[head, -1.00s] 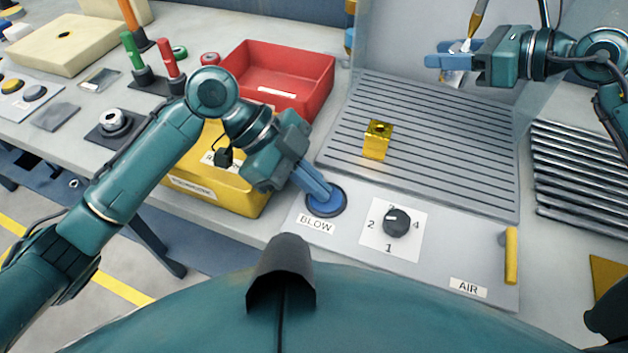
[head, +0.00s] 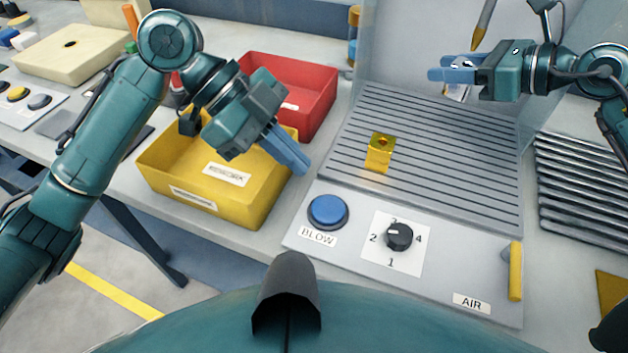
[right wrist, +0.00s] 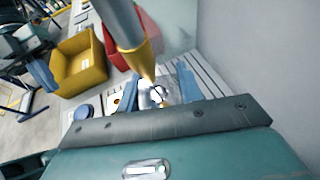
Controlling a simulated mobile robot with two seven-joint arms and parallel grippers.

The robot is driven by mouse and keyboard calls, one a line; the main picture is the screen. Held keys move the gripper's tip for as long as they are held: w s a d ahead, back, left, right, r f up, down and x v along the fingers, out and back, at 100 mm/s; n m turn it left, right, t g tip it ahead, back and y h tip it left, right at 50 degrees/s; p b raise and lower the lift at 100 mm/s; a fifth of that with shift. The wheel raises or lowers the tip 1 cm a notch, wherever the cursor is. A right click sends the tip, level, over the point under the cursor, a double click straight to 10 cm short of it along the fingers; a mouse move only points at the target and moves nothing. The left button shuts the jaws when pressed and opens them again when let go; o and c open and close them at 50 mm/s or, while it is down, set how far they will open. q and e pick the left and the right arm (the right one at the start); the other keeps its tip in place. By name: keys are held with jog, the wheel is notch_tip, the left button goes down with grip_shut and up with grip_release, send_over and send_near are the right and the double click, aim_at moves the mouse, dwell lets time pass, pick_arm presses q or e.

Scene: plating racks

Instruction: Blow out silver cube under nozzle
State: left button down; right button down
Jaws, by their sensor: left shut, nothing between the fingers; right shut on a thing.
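The silver cube (head: 458,90) is between the blue fingers of my right gripper (head: 455,70), which is shut on it below the brass-tipped nozzle (head: 483,32). In the right wrist view the nozzle tip (right wrist: 146,68) points at the silver cube (right wrist: 152,95), which is partly hidden. My left gripper (head: 298,172) is shut and empty, held above and to the left of the blue BLOW button (head: 327,211), apart from it. The dial (head: 398,236) beside the button has numbers 1 to 4 around it; its white mark faces left, towards 2.
A yellow REWORK bin (head: 240,205) and a red bin (head: 318,100) stand left of the booth. A yellow AIR handle (head: 515,270) is at the panel's right. Clear side walls flank the booth.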

aim_at(272, 171)
pick_arm(q)
jog(key=v, duration=0.5)
jog(key=shift+d, duration=0.15)
pick_arm(e)
jog(key=shift+r, duration=0.15)
